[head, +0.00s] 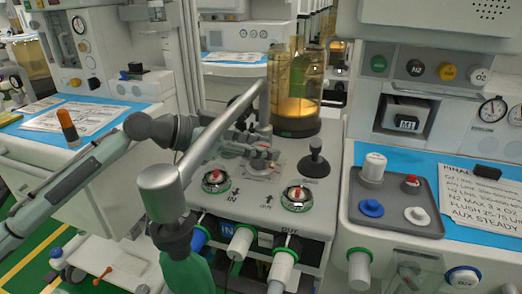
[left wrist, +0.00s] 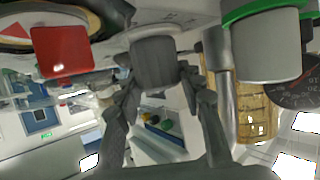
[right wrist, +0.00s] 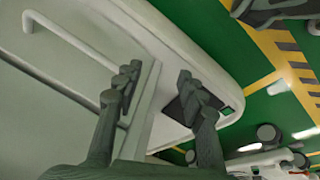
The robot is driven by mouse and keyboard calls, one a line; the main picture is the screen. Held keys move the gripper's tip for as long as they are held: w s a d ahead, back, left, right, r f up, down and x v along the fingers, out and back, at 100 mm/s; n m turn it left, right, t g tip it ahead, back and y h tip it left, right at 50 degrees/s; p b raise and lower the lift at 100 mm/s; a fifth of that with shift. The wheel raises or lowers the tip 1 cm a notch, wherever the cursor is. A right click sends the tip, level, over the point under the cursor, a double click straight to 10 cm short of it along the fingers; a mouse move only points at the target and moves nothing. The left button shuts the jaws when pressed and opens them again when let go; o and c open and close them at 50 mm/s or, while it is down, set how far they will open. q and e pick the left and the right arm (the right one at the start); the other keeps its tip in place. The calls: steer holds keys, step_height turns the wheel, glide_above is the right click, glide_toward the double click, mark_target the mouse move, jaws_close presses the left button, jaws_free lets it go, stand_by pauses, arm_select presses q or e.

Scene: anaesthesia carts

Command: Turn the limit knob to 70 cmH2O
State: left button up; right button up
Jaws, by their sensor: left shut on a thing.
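The limit knob is a grey knob (left wrist: 155,62) between my left gripper's fingers in the left wrist view. In the head view it is mostly hidden by my left gripper (head: 262,152), which is over its pale dial plate (head: 262,170) on the cart's top. My left gripper is shut on the knob, with a finger on each side. The dial's markings are too small to read. My right gripper (right wrist: 153,92) is open and empty beside a pale cart panel in the right wrist view. It cannot be made out in the head view.
Two red-centred round fittings (head: 216,179) (head: 297,197) flank the dial at the front. A grey pole ending in a thick cylinder (head: 163,190) crosses in front, above a green bag (head: 187,272).

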arm_select(q)
steer(key=m+g+h+b, duration=0.1)
steer(key=m+g+b, duration=0.2)
steer(key=m+g, duration=0.2)
steer(key=shift+g, duration=0.4)
steer(key=shift+m+g+b, duration=0.45)
steer(key=shift+m+g, duration=0.95)
steer(key=shift+g, duration=0.1)
arm_select(e)
step_height(320, 180, up, 10)
steer(key=shift+w+d+t+h, duration=0.15)
steer(key=shift+w+t+h, duration=0.05)
steer(key=shift+t+h, duration=0.1)
arm_select(q)
steer(key=shift+y, duration=0.3)
steer(key=o, duration=1.2)
steer(key=v, duration=1.2)
steer(key=shift+f, duration=0.1)
